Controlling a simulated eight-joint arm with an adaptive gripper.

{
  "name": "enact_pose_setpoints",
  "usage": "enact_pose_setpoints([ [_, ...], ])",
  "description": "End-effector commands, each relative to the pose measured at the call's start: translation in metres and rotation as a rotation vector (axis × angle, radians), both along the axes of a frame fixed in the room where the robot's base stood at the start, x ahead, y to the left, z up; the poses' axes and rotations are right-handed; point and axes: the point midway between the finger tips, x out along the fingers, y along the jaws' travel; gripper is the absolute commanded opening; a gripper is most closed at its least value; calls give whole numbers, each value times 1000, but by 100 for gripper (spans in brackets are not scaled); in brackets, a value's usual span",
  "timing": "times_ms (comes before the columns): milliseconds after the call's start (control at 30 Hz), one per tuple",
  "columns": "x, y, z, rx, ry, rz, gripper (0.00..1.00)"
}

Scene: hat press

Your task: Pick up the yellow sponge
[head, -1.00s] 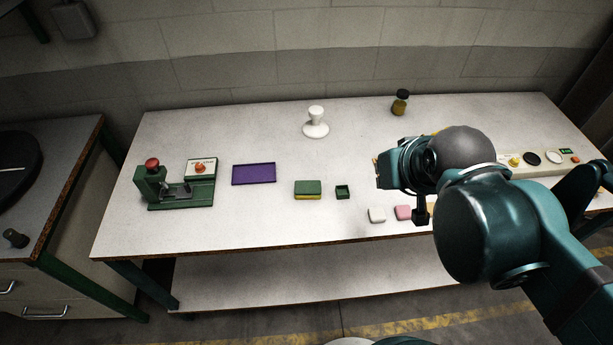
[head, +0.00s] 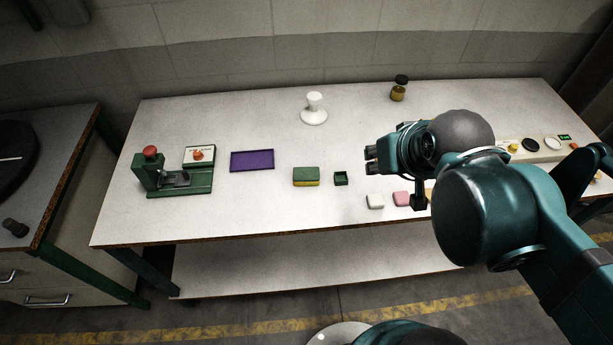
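The yellow sponge (head: 306,177) lies flat near the middle of the table, with a green top layer and its yellow side showing at the front. My gripper (head: 370,160) is above the table to the right of the sponge, apart from it, with its dark fingers pointing left. I see nothing held between the fingertips. They are too small and foreshortened to tell whether they are open or shut.
A small green box (head: 341,178) sits just right of the sponge. A purple tray (head: 252,160) and a green press (head: 172,176) are to the left. A white stand (head: 314,111) is behind.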

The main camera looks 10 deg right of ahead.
Motion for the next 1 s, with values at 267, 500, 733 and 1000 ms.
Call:
enact_pose_setpoints([
  [267,0,0,0,0,0,0,51],
  [500,0,0,0,-1,1,2,51],
  [733,6,3,1,-17,15,33,51],
  [1000,23,13,0,-75,68,142,51],
])
